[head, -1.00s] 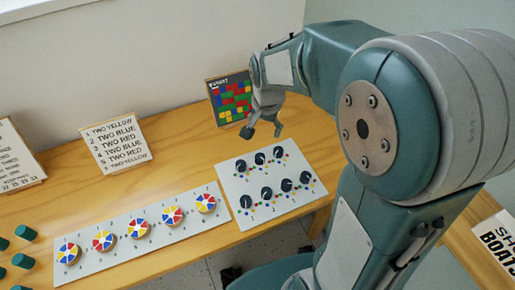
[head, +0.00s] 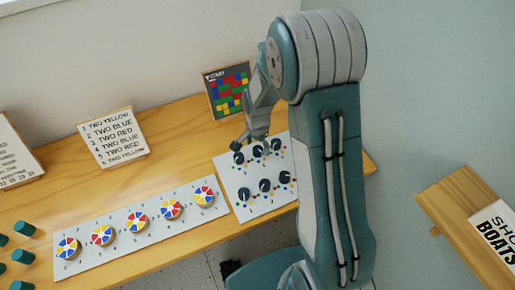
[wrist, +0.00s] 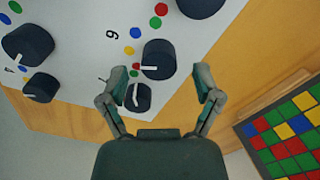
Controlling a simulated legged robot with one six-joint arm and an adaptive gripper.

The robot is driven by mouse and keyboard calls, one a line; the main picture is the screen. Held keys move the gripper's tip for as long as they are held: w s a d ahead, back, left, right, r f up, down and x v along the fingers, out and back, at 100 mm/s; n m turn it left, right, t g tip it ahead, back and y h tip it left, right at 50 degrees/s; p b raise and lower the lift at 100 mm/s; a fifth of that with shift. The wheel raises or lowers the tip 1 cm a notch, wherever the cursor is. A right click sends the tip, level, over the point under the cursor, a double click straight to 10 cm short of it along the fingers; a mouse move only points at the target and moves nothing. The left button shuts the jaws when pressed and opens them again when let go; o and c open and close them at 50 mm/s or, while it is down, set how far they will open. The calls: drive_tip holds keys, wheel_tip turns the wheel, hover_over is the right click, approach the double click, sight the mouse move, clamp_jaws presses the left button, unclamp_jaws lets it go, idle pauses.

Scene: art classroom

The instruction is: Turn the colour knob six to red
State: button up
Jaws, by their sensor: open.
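A white panel (head: 228,178) on the wooden table carries dark round knobs with white pointer lines and small coloured dots. My gripper (head: 252,146) is over its back row, near the middle knob (head: 257,151); contact cannot be told. In the wrist view my open fingers (wrist: 160,74) point at a dark knob (wrist: 165,58), with another dark knob-like shape (wrist: 138,98) nearer between them. A rotated numeral (wrist: 113,34), 6 or 9, is printed near the knob. Red, green, blue and yellow dots lie beside it. The arm hides the panel's right end.
A coloured-block picture (head: 227,92) stands close behind the panel. A strip with several colour wheels (head: 137,223) lies to the left. A card listing colours (head: 114,136) stands at the back. Green cylinders (head: 24,229) are at far left.

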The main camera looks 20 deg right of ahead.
drive_tip(key=shift+f, duration=1)
clamp_jaws()
drive_tip(key=shift+n, duration=0.3)
drive_tip(key=n, duration=0.3)
drive_tip(key=c, duration=1.1)
unclamp_jaws()
drive_tip(key=shift+n, duration=2.2)
